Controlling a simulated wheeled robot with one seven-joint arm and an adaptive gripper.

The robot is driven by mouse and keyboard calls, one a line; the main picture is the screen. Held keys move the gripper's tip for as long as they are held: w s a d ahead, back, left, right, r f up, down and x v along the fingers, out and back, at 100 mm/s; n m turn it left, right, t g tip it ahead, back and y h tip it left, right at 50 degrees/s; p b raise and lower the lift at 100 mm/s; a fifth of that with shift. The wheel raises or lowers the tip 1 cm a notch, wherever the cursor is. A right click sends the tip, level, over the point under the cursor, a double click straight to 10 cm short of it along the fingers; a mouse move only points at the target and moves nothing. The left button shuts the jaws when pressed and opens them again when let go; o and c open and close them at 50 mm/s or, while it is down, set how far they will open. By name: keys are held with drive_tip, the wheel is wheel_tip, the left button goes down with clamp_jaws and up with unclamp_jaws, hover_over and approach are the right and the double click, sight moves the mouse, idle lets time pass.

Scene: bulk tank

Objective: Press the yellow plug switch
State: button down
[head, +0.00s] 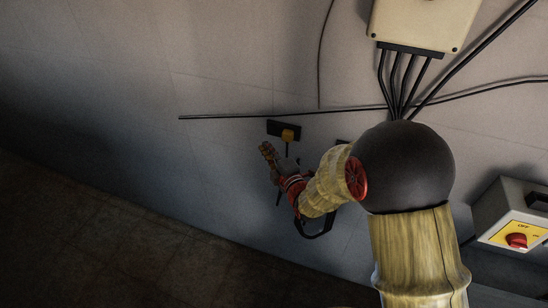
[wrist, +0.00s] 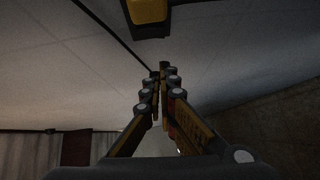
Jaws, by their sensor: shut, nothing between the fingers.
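The yellow plug switch (head: 288,134) sits on a dark plate (head: 273,128) on the grey tiled wall in the head view. A dark cord hangs below it. In the wrist view a yellow block (wrist: 148,10) in a dark housing is cut off by the top edge. My gripper (head: 265,149) is just below and left of the switch in the head view, and no contact shows. In the wrist view my gripper (wrist: 160,75) is shut, with its fingers together and nothing between them, pointing below the yellow block.
A beige box (head: 420,22) with several black cables is on the wall at top right. A grey box with a red rotary switch (head: 516,240) is at lower right. A thin dark cable (head: 225,117) runs along the wall above the plug. The wall to the left is bare.

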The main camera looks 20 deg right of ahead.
sight(272, 130)
drive_tip(key=shift+w+d+f, duration=0.1)
drive_tip(key=shift+w+d, duration=0.25)
drive_tip(key=shift+w, duration=0.45)
drive_tip(key=shift+w+d+f, duration=0.1)
drive_tip(key=shift+w+d, duration=0.25)
drive_tip(key=shift+w, duration=0.4)
drive_tip(key=shift+w+d+f, duration=0.1)
drive_tip(key=shift+w+d, duration=0.25)
drive_tip(key=shift+w, duration=0.45)
drive_tip(key=shift+f+b, duration=0.1)
drive_tip(key=shift+b, duration=0.35)
drive_tip(key=b, duration=0.3)
drive_tip(key=shift+w+d+n+t, duration=0.2)
drive_tip(key=shift+w+n+t, duration=0.1)
drive_tip(key=shift+f, duration=0.1)
